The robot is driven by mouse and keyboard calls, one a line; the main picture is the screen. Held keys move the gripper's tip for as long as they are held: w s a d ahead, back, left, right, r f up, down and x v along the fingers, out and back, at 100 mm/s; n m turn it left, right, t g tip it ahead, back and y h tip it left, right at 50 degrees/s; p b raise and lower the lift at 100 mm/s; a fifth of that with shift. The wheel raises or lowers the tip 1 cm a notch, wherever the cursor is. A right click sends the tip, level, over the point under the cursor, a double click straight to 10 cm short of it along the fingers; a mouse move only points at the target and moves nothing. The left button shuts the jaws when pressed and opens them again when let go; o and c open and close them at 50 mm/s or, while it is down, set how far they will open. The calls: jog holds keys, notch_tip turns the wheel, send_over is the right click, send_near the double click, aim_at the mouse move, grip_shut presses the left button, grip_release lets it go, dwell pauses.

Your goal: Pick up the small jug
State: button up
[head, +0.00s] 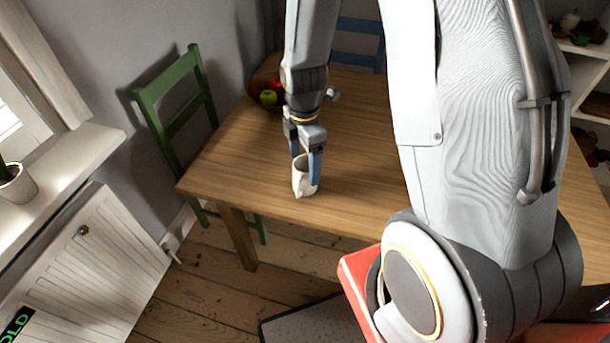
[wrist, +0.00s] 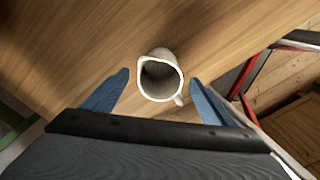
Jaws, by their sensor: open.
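The small jug (head: 302,182) is white and stands upright on the wooden table (head: 240,165), near its front left part. In the wrist view the jug (wrist: 161,80) shows from above, with its open mouth facing the camera and its handle at the lower right. My gripper (head: 305,155) is open and points down over the jug. Its blue fingers show in the wrist view (wrist: 158,82), one on each side of the jug, with gaps between them and it. The fingers partly hide the jug in the head view.
A bowl with fruit (head: 262,99) stands farther back on the table, behind my arm. A green chair (head: 178,100) is at the table's left side and a blue chair (head: 358,42) is at the back. The tabletop around the jug is clear.

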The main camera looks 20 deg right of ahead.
aim_at(301, 186)
jog(key=shift+f+p, duration=0.95)
jog(key=shift+f, duration=1.65)
jog(key=c, duration=1.3)
jog(key=shift+r, duration=0.1)
